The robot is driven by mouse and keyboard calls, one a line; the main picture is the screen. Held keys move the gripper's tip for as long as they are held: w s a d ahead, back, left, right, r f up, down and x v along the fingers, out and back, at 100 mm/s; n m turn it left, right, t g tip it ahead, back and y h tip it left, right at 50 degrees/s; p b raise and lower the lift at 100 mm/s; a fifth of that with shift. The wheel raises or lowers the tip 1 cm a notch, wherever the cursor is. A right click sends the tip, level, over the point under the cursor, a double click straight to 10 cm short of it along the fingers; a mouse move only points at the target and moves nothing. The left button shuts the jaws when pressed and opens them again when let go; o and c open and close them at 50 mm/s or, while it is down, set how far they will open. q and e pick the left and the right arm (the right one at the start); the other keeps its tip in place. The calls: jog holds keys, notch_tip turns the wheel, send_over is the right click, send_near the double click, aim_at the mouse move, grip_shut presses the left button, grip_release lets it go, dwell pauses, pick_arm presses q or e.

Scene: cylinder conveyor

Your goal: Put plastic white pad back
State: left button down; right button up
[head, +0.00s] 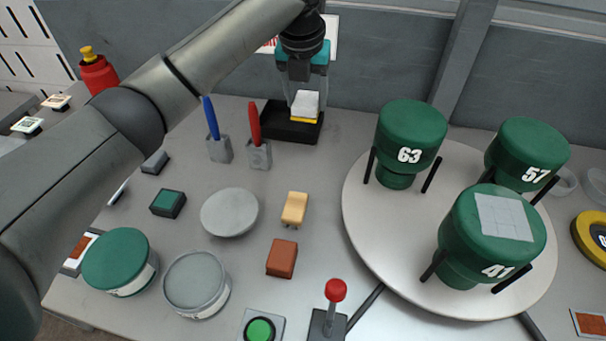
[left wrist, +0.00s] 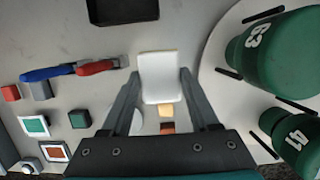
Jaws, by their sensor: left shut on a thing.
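The white pad (head: 305,101), with a yellow layer under it, is between the fingers of my left gripper (head: 306,96). The gripper is shut on it and points down. The black tray (head: 283,130) lies on the table at the back, and the pad overlaps its right part in the head view. In the left wrist view the pad (left wrist: 160,72) shows as a white block between the fingers, and the black tray (left wrist: 122,12) is at the top edge, apart from the pad in the picture. My right gripper is not in view.
A blue pen (head: 210,117) and a red pen (head: 254,122) stand in grey holders left of the tray. A round white turntable (head: 395,230) with green numbered containers stands at right. An orange sponge-like block (head: 294,208) and a red lever (head: 335,290) are in front.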

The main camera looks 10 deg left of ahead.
pick_arm(q)
jog(key=b, duration=0.2)
send_over(307, 175)
jog(key=s, duration=0.1)
notch_tip(307, 175, down, 13)
jog(key=shift+f, duration=0.1)
jog(key=shift+f+b, duration=0.75)
jog(key=shift+f, duration=2.15)
jog(key=shift+f, duration=0.1)
jog(key=shift+c, duration=0.7)
grip_release()
jog(key=p+v, duration=0.3)
jog(key=v, duration=0.9)
